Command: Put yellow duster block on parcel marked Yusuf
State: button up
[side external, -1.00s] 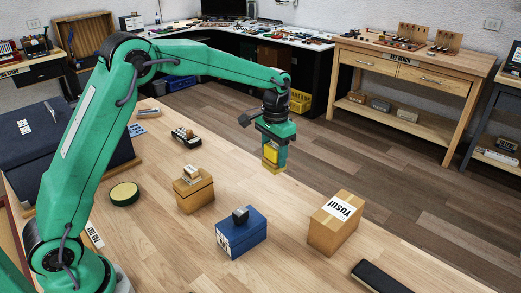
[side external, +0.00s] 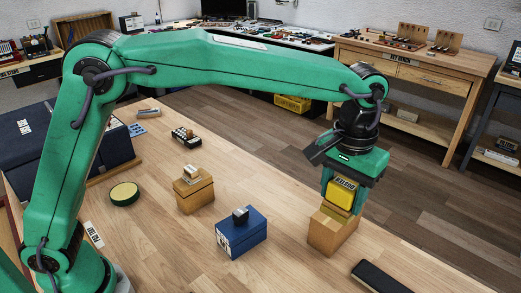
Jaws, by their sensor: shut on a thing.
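The yellow duster block (side external: 341,193), with a dark label, is between the fingers of my gripper (side external: 342,202), which is shut on it. The parcel (side external: 332,236) is a tan cardboard box at the right of the table. My gripper and the block are directly over the parcel's top. The white Yusuf label on the parcel is hidden behind the block and gripper. I cannot tell whether the block touches the parcel.
A tan box (side external: 194,194) stands farther left, near a round green-rimmed tin (side external: 124,194). A dark flat case (side external: 380,276) lies in front right. Bare tabletop separates them.

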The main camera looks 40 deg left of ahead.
jog(key=shift+s+d+r, duration=0.35)
jog(key=shift+s+d, duration=0.3)
jog(key=shift+d, duration=0.1)
jog(key=shift+w+a+f, duration=0.1)
jog(key=w+a+f, duration=0.2)
jog(key=w, duration=0.1)
jog(key=w+a+f, duration=0.2)
jog(key=w, duration=0.1)
jog(key=w+a+f, duration=0.2)
jog(key=w+f, duration=0.1)
jog(key=shift+w+a, duration=0.1)
jog(key=shift+w, duration=0.25)
jog(key=shift+f, duration=1.95)
jog(key=shift+f, duration=0.1)
jog(key=o, duration=1)
